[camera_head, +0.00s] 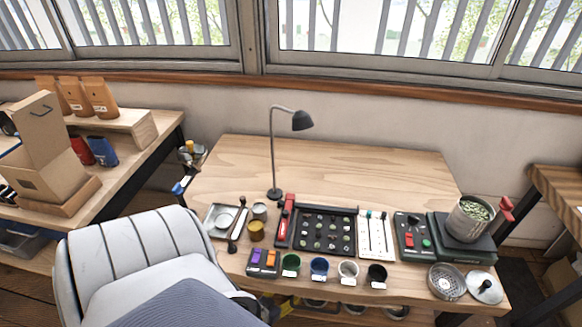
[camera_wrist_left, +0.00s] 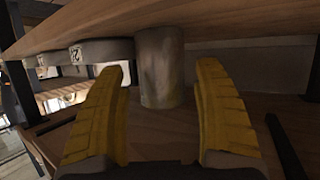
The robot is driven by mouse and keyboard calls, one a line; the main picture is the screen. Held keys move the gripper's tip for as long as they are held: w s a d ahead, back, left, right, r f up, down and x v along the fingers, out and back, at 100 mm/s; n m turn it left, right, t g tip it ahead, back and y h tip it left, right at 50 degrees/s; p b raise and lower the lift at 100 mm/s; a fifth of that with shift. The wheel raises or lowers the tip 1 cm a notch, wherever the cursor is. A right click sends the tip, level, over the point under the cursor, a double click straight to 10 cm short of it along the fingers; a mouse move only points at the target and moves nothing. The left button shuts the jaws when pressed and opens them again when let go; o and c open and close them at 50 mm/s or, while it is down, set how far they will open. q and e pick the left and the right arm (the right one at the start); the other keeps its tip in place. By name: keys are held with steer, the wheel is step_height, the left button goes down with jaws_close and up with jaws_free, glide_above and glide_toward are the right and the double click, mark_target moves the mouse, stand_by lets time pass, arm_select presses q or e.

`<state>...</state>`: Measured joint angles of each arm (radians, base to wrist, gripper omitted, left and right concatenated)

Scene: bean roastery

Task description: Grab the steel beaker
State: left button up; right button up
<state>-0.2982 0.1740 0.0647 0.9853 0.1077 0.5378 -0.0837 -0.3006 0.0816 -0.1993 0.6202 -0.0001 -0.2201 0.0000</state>
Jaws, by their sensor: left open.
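A dull grey steel beaker (camera_wrist_left: 161,70) stands upright on a wooden surface below a wooden board in the left wrist view. It shows between the yellow fingers of my left gripper (camera_wrist_left: 158,80), a little beyond them. The fingers are apart and I see no contact with the beaker. In the head view my left gripper (camera_head: 284,306) shows only as a bit of yellow below the table's front edge. I cannot make out this beaker in the head view. My right gripper is in neither view.
Several rounded grey vessels (camera_wrist_left: 85,52), some labelled, sit left of the beaker under the board. A dark bar (camera_wrist_left: 283,145) lies to the right. Above, the table (camera_head: 390,168) holds a lamp (camera_head: 273,150), cups, trays and a canister (camera_head: 465,225); its back is clear.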

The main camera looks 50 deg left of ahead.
arm_select(q)
steer(key=shift+x, duration=1.65)
steer(key=c, duration=1.1)
steer(key=shift+r, duration=0.2)
